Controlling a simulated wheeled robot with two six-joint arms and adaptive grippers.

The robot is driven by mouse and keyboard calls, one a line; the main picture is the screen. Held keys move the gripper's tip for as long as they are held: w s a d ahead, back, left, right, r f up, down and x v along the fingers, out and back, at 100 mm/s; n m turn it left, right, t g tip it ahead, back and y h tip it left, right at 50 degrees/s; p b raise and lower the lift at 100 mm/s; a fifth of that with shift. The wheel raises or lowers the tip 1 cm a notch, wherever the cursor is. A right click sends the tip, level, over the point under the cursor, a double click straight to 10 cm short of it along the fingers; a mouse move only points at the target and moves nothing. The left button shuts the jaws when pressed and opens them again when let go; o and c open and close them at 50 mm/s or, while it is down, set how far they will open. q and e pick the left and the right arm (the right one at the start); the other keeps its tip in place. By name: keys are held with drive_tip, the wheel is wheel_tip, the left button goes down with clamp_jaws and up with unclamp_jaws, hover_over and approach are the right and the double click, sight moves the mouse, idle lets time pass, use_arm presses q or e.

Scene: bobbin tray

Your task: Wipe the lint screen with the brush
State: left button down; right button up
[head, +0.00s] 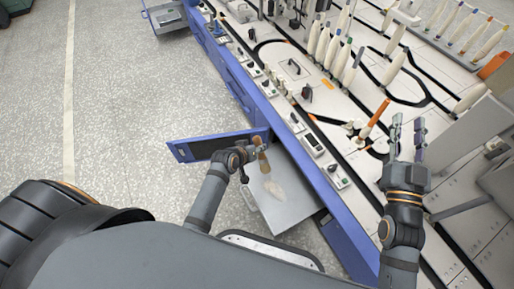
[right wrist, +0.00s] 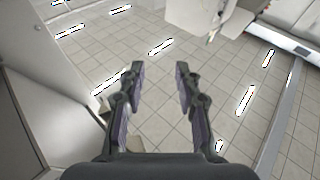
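The lint screen seems to be the light grey panel (head: 293,213) that sticks out low from the machine's front, with a pale lint-like patch (head: 276,189) on it. My left gripper (head: 254,156) is above the panel's far end and appears shut on the brush (head: 263,158), a slim tan and brown piece held roughly upright. Whether the brush's lower end touches the panel cannot be told. My right gripper (head: 407,137) is open and empty, raised over the machine top; its two fingers stand apart in the right wrist view (right wrist: 160,85).
An open blue flap (head: 215,146) stands left of my left gripper. The long machine top carries several bobbins (head: 337,50), black tracks and an orange-brown bobbin (head: 375,118) near my right gripper. A grey box (head: 470,140) stands at right. The speckled floor (head: 120,80) is clear.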

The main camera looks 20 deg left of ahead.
use_arm(q)
drive_tip(key=shift+f+b, duration=0.55)
drive_tip(key=shift+b, duration=0.1)
use_arm(e)
drive_tip(key=s+r+n+t+y, duration=0.1)
drive_tip(key=s+r+t, duration=0.4)
drive_tip(key=r, duration=0.7)
drive_tip(key=shift+a+t+y, duration=0.15)
drive_tip(key=shift+t+y, duration=0.25)
drive_tip(key=shift+t, duration=0.2)
